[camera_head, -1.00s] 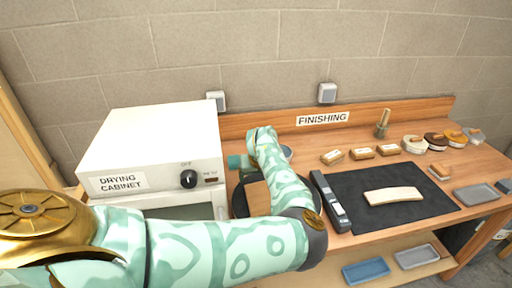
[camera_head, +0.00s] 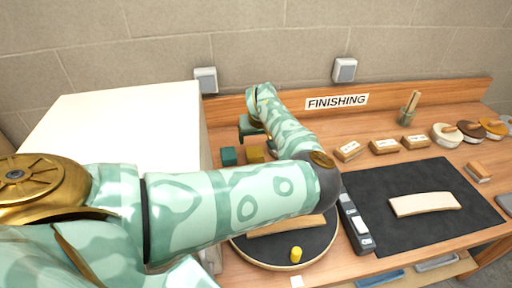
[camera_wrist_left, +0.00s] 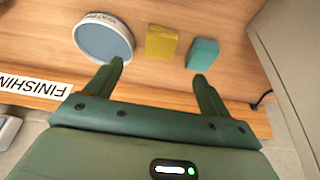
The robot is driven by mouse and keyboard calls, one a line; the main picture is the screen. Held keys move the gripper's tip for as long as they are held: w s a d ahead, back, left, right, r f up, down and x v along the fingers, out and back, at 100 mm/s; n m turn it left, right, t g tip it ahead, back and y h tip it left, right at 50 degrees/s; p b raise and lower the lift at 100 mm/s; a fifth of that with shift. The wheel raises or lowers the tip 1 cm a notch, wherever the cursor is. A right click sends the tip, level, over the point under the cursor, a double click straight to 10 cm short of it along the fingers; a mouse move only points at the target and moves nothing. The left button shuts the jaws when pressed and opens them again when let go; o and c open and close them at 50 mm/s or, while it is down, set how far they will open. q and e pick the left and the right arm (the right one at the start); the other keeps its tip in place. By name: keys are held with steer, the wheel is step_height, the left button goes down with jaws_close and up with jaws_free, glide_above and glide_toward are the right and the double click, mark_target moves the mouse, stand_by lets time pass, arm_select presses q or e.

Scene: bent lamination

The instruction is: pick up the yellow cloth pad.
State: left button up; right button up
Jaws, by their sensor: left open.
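The yellow cloth pad (camera_wrist_left: 161,42) is a small block on the wooden bench in the left wrist view, between a round blue-grey dish and a teal block. In the head view the yellow pad (camera_head: 255,153) shows beside my left forearm, partly hidden by it. My left gripper (camera_wrist_left: 158,70) is open and empty. Its two fingers point toward the pad, which appears just beyond the gap between the fingertips. In the head view the left gripper (camera_head: 250,128) is near the back of the bench, partly hidden by my arm. My right gripper is not in view.
The teal block (camera_wrist_left: 202,53) is close beside the pad, and the round dish (camera_wrist_left: 103,40) is on its other side. A white cabinet (camera_head: 110,125) stands at left. A round turntable (camera_head: 320,240) lies in front, with a black mat (camera_head: 440,235) to the right.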

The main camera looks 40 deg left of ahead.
arm_select(q)
steer(key=b, duration=0.7)
glide_above(255, 154)
steer(key=s+d, duration=0.2)
steer(key=f, duration=0.6)
steer(key=shift+w+d, duration=0.1)
steer(key=shift+w, duration=0.15)
steer(key=shift+w+a+f, duration=0.15)
steer(key=shift+a+f, duration=0.05)
steer(key=shift+f, duration=0.25)
steer(key=b+x, duration=0.2)
steer(key=x, duration=0.3)
steer(key=c, duration=1.1)
steer(key=shift+o, duration=0.2)
steer(key=shift+r, duration=0.1)
